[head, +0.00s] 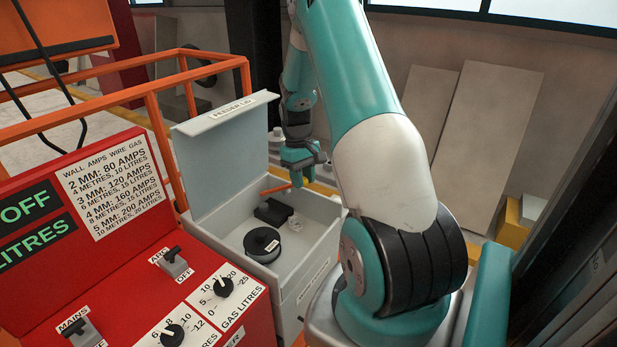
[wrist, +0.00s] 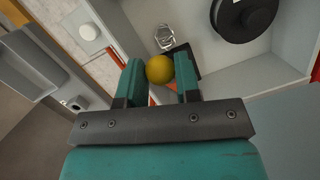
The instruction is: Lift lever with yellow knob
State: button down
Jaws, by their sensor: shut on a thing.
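The yellow knob (wrist: 160,68) is a round ball between the two teal fingers of my gripper in the wrist view. My gripper (head: 298,178) is shut on it, over the open grey feeder box (head: 220,232). In the head view I cannot make out the knob; my gripper hides it. The lever's arm is mostly hidden behind the knob and fingers. A dark part (wrist: 186,52) shows behind the knob, and I cannot tell how the lever is tilted.
A black wire spool (head: 262,245) lies in the feeder box, also seen in the wrist view (wrist: 243,16). The feeder lid (head: 222,160) stands open at the left. A red panel (head: 120,255) with switches and dials is nearest. An orange rail (head: 160,130) runs behind.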

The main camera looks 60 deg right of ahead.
jog(key=shift+w+r+g+p, duration=0.3)
jog(key=shift+w+r+g, duration=0.05)
jog(key=shift+r+g, duration=0.1)
jog(key=c, duration=0.8)
grip_release()
jog(key=shift+r, duration=0.1)
jog(key=b+v, duration=0.2)
jog(key=v, duration=0.5)
jog(key=shift+r, duration=0.15)
